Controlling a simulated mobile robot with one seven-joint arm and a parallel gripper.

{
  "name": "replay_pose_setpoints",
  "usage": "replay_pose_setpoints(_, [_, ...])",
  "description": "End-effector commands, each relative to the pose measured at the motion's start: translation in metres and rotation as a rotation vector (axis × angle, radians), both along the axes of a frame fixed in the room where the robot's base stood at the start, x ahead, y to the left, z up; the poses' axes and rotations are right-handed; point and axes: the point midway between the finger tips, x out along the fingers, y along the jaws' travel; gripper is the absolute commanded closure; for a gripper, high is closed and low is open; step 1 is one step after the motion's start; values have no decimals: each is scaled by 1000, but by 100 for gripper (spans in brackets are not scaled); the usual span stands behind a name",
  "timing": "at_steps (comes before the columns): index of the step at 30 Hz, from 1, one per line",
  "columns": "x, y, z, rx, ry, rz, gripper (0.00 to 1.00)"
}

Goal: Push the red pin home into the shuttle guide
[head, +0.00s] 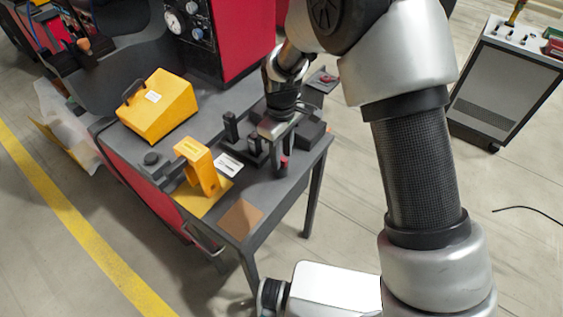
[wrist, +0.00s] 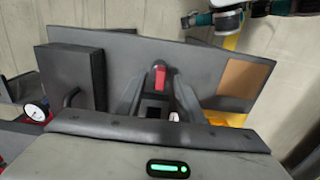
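The red pin (wrist: 159,76) shows in the wrist view as a small upright red piece, with a dark block (wrist: 155,108) just below it in the picture. I take that block for part of the shuttle guide, but cannot be sure. My gripper (wrist: 160,88) has its two dark fingers spread to either side of the pin, with gaps visible. In the head view my gripper (head: 281,150) points down over the table, and a bit of the red pin (head: 284,160) shows at its fingers. How deep the pin sits is hidden.
On the dark table (head: 288,192) stand a yellow bracket (head: 205,168), a white card (head: 228,165), dark posts (head: 231,127) close left of my gripper, and a yellow sloped box (head: 158,105). A brown square (head: 240,219) lies at the front corner. A large dark block (wrist: 72,78) is left in the wrist view.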

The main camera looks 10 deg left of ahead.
Motion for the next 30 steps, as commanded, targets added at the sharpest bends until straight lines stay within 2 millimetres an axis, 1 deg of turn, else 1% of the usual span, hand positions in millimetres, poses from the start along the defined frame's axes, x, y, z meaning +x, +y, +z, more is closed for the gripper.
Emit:
replay_pose_setpoints(2, [0, 0, -4, 0, 0, 0, 66])
replay_pose_setpoints(8, [0, 0, -4, 1, -1, 0, 66])
replay_pose_setpoints(12, [0, 0, -4, 1, 0, 0, 89])
replay_pose_setpoints(14, [0, 0, -4, 1, 0, 0, 99])
replay_pose_setpoints(23, [0, 0, -2, 1, -1, 0, 100])
replay_pose_setpoints(26, [1, 0, 6, 2, -3, -1, 100])
replay_pose_setpoints(29, [1, 0, 23, 4, -4, -1, 100])
replay_pose_setpoints(30, [2, 1, 31, 4, -5, -1, 100])
